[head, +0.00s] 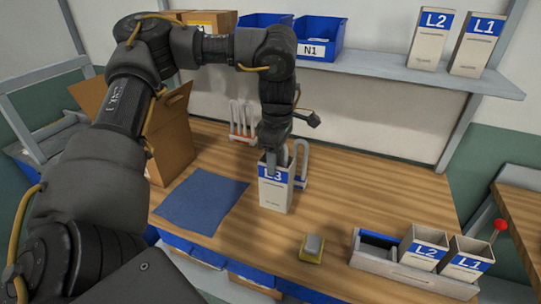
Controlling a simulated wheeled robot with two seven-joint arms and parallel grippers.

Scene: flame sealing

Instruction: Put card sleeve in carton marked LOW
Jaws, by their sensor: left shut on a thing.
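A white and blue card sleeve (274,194) marked L3 is upright near the middle of the wooden table. My left gripper (287,162) points down from above and is shut on its upper edge. I cannot tell whether the sleeve's base touches the table. An open brown carton (174,140) stands at the left of the table, partly hidden behind my left arm. No LOW mark is readable on it. My right gripper is not in view.
A blue mat (202,202) lies left of the sleeve. A yellow and grey block (312,249) lies in front. A grey rack (405,277) at front right holds sleeves marked L2 (423,249) and L1 (467,261). A shelf (400,72) runs along the back.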

